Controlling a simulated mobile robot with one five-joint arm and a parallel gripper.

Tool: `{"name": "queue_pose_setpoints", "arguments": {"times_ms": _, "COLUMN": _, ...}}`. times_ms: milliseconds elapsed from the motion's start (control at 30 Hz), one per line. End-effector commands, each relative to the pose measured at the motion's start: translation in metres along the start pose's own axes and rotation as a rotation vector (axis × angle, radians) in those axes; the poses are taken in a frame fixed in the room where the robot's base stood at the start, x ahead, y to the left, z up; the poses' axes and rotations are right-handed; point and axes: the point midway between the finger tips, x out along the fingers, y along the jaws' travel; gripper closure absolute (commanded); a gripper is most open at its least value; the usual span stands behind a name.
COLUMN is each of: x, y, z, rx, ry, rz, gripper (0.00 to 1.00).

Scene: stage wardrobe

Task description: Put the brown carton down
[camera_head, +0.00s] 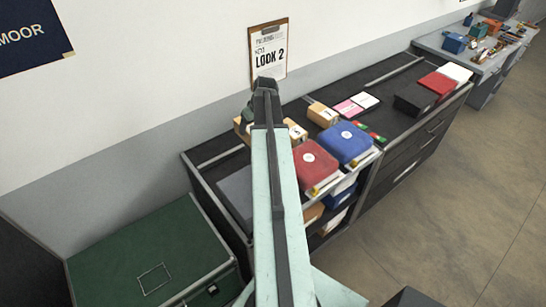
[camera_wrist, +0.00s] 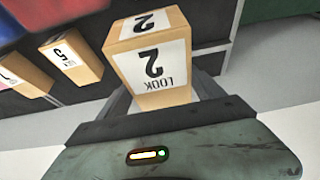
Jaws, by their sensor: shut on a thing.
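The brown carton (camera_wrist: 150,60) shows large in the wrist view, with white labels reading "LOOK 2" and "2". My gripper (camera_wrist: 163,95) is shut on it, with a finger on each side. In the head view my gripper (camera_head: 266,90) is over the back of the black counter, below the clipboard (camera_head: 269,50) reading "LOOK 2". My arm covers much of that area, and I cannot tell the held carton there from the other cartons. Whether its base touches a surface is hidden.
Other brown cartons (camera_wrist: 72,58) stand nearby, one marked 5. The counter (camera_head: 405,72) carries a red box (camera_head: 315,165), a blue box (camera_head: 347,140) and another carton (camera_head: 322,114). A green case (camera_head: 150,250) is at lower left. Bare counter shows left of my arm.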

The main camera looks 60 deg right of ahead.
Motion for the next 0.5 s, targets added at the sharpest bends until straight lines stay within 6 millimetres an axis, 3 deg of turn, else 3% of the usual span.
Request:
{"name": "queue_pose_setpoints", "arguments": {"times_ms": 33, "x": 0.017, "y": 0.0, "z": 0.007, "rx": 0.0, "ry": 0.0, "rz": 0.0, "gripper": 0.78}}
{"name": "queue_pose_setpoints", "arguments": {"times_ms": 300, "x": 0.085, "y": 0.0, "z": 0.035, "rx": 0.0, "ry": 0.0, "rz": 0.0, "gripper": 0.78}}
{"name": "queue_pose_setpoints", "arguments": {"times_ms": 500, "x": 0.121, "y": -0.001, "z": 0.05, "rx": -0.001, "ry": 0.0, "rz": 0.0, "gripper": 0.78}}
